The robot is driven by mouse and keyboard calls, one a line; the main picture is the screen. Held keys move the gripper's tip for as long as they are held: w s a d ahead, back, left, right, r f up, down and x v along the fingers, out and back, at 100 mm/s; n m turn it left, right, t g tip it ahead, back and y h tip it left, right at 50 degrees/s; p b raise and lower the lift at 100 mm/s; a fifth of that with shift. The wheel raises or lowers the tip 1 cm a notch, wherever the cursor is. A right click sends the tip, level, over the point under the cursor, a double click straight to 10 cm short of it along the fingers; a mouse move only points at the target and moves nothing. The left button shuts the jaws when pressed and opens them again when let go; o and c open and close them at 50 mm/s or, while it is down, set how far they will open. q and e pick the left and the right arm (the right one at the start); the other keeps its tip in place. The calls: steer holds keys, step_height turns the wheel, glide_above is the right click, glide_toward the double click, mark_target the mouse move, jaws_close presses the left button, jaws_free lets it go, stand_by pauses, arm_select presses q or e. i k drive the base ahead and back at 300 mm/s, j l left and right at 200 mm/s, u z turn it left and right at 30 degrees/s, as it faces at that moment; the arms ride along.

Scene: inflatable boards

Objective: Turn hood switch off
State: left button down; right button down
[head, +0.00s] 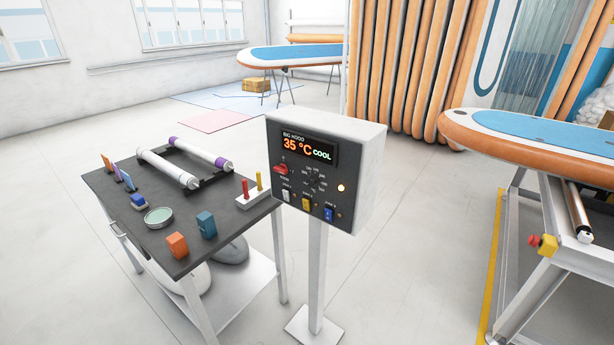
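The hood control box (350,212) is a white cabinet with a dark front panel on a white post, in the middle of the head view. Its display (304,146) reads BIG HOOD, 35 °C and COOL. A red rotary switch (282,169) sits below the display at the left of the panel. White, yellow and blue rockers (306,204) line the bottom. The exact switch position is too small to tell. Neither of my grippers is in view.
A dark-topped table (215,257) with rollers (181,166), blocks and a round dish (159,216) stands left of the post. A board (545,137) on a metal frame stands at the right. The floor in front of the post's base (314,327) is clear.

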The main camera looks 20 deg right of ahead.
mark_target(282, 168)
steer(key=z, duration=0.4)
steer(key=i+j+z, duration=0.15)
steer(key=j, duration=0.25)
steer(key=i+j+z, duration=0.2)
steer(key=j, duration=0.25)
steer(key=i+j+z, duration=0.15)
steer(key=j, duration=0.3)
steer(key=j+z, duration=0.2)
steer(key=j, duration=0.3)
steer(key=i+j+z, duration=0.15)
steer(key=j, duration=0.35)
